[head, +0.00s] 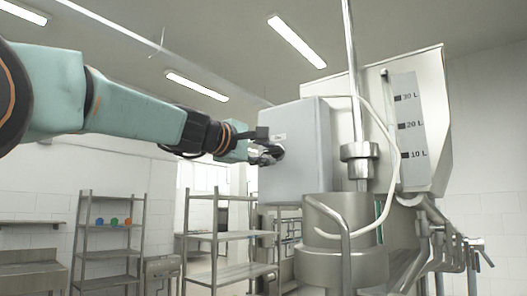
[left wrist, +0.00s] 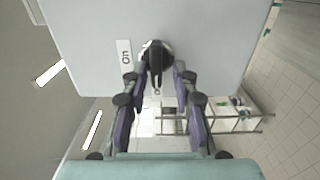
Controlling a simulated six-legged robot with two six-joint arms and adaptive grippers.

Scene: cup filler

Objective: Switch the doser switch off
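The doser switch is a dark round knob (left wrist: 157,52) with a narrow handle, on the face of a grey box. In the head view the knob (head: 279,152) sits on the left side of the grey control box (head: 305,150). My left gripper (head: 268,153) is right at the knob. In the left wrist view its two fingers (left wrist: 160,72) stand on either side of the handle, with a gap visible on both sides. It looks open, and whether a fingertip touches the dial is unclear. A small white label (left wrist: 125,52) is beside the knob. My right gripper is not in view.
Behind the box is a metal hopper (head: 420,120) with litre marks. A white hose (head: 388,130) and a steel cylinder (head: 342,262) are near the box. Metal shelves (head: 110,255) stand at the back left. The space left of the box is free except for my arm.

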